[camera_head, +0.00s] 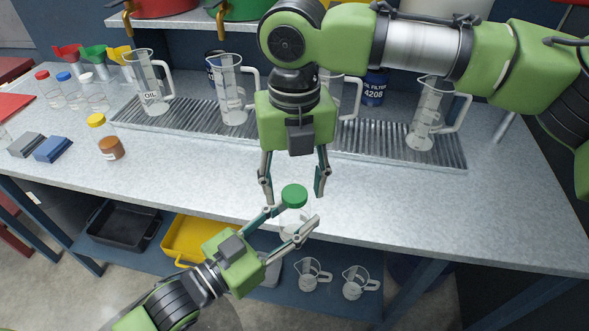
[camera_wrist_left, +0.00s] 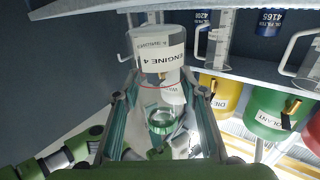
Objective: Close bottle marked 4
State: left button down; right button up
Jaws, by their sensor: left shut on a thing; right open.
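A clear bottle (camera_head: 294,222) is held just past the table's front edge by my left gripper (camera_head: 294,226), which is shut around its sides. In the left wrist view a label reading "ENGINE 4" (camera_wrist_left: 162,54) shows on it. A green lid (camera_head: 294,195) is at the bottle's top; I cannot tell whether it is seated or tight. My right gripper (camera_head: 293,192) points down from above, open, with one finger on each side of the lid and visible gaps to it.
Clear measuring jugs (camera_head: 233,90) stand on a ribbed metal tray (camera_head: 350,148) behind. A yellow-capped bottle (camera_head: 98,122), a brown-filled jar (camera_head: 111,149) and blue and grey blocks (camera_head: 53,149) are at left. The table's front middle is clear. Below are a yellow tray (camera_head: 184,233) and two jugs (camera_head: 312,273).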

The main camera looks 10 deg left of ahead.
jog(key=shift+f, duration=0.2)
jog(key=shift+c, duration=0.3)
jog(key=c, duration=1.2)
jog(key=shift+o, duration=0.2)
